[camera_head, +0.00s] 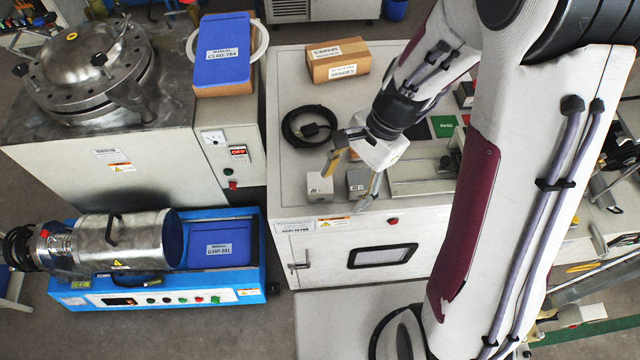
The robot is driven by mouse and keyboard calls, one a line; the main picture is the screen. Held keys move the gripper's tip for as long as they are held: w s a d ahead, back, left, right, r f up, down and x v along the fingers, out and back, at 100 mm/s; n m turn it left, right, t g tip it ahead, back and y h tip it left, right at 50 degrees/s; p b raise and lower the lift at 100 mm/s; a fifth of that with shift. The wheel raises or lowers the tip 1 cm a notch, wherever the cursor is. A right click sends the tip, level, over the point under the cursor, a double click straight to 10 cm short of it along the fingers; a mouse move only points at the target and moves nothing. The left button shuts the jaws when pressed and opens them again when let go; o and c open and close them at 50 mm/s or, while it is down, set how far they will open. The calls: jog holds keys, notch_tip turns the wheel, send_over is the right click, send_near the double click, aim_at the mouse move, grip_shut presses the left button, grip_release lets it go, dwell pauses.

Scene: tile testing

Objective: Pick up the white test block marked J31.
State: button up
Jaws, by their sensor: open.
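A small white block (320,187) with a little dark marking stands near the front left of the white cabinet's top (290,168). The marking is too small to read as J31. A grey block (358,181) stands just to its right. My gripper (346,189) is open, its fingers spread and pointing down around the area of the two blocks. The left finger's tip shows just above and behind the white block, and the right finger's tip is right of the grey block. Nothing is seen held. I cannot tell whether a finger touches either block.
A coiled black cable (308,127) and a cardboard box (338,61) lie behind the blocks. A green pad (443,126) lies to the right, partly behind my arm. A blue machine (190,286) with a metal drum stands lower left. The cabinet top's left strip is clear.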

aim_at(321, 182)
jog(key=w+a+f+m+t, duration=0.1)
jog(key=w+f+m, duration=0.1)
jog(key=w+m, duration=0.3)
jog(key=shift+w+f+m+t, duration=0.3)
jog(key=shift+w+f+m, duration=0.05)
jog(key=shift+m, duration=0.85)
jog(key=shift+a, duration=0.1)
jog(key=shift+x, duration=1.25)
jog(key=shift+a+f, duration=0.1)
jog(key=shift+f, duration=0.05)
jog(key=shift+y, duration=0.3)
jog(key=shift+a+x, duration=0.25)
jog(key=shift+x, duration=2.25)
jog(key=shift+w, duration=0.15)
